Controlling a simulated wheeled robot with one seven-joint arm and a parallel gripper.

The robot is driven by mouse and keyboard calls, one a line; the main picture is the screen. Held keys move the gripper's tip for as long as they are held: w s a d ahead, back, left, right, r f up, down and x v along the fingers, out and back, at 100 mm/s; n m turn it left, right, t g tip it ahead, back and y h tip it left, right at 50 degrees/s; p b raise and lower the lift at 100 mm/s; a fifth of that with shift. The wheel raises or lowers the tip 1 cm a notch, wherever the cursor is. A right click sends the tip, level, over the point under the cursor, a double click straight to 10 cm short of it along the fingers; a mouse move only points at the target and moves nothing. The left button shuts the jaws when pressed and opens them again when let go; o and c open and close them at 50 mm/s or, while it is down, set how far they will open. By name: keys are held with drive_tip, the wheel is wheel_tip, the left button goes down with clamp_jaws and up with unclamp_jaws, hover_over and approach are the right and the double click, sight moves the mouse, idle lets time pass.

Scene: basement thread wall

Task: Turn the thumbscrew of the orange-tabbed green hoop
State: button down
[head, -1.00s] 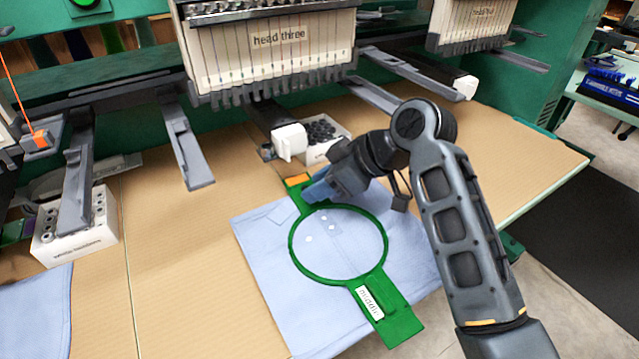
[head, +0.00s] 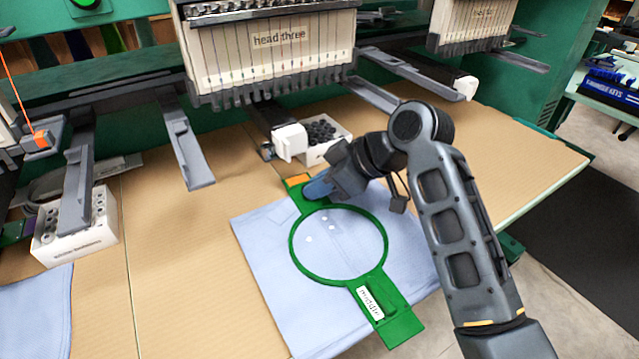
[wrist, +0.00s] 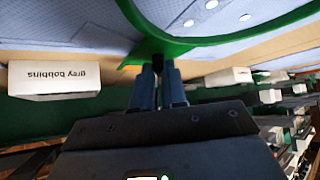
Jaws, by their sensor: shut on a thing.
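The green hoop (head: 292,255) lies on light blue cloth (head: 260,262). Its orange tab (head: 298,179) is at the far end, and a white label (head: 369,303) reading "middle" is on its near arm. My gripper (head: 312,191) reaches in from the right, its blue fingers low at the hoop's far end beside the orange tab. In the wrist view, my gripper (wrist: 158,66) has its fingertips close together at the edge of the green hoop (wrist: 150,50). They are shut on the thumbscrew, which is mostly hidden between them.
A white box of dark bobbins (head: 325,135) stands just behind the gripper, and the "grey bobbins" box (wrist: 57,78) shows in the wrist view. The "head three" needle head (head: 270,50) hangs above. A grey bracket arm (head: 187,145) stands left. Bare table lies left of the cloth.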

drive_tip(key=shift+s, duration=0.1)
drive_tip(key=m+p, duration=0.1)
drive_tip(key=t+p, duration=0.1)
drive_tip(key=m+p, duration=0.1)
drive_tip(key=shift+s+a+r+m+t+h, duration=0.2)
drive_tip(key=shift+r+m+t+h, duration=0.1)
drive_tip(key=shift+t+h, duration=0.1)
drive_tip(key=m+p, duration=0.1)
drive_tip(key=m+t+h+p, duration=0.1)
drive_tip(key=p, duration=0.1)
drive_tip(key=shift+s+t, duration=0.2)
drive_tip(key=shift+t, duration=0.1)
drive_tip(key=m+p, duration=0.1)
drive_tip(key=m+t+h+p, duration=0.1)
drive_tip(key=m+h+p, duration=0.1)
drive_tip(key=shift+s+a+f+m+t, duration=0.1)
drive_tip(key=shift+a+f+m+t, duration=0.1)
drive_tip(key=shift+a+m+t, duration=0.1)
drive_tip(key=shift+d+f, duration=0.1)
drive_tip(key=c, duration=1.2)
unclamp_jaws()
drive_tip(key=shift+o, duration=0.2)
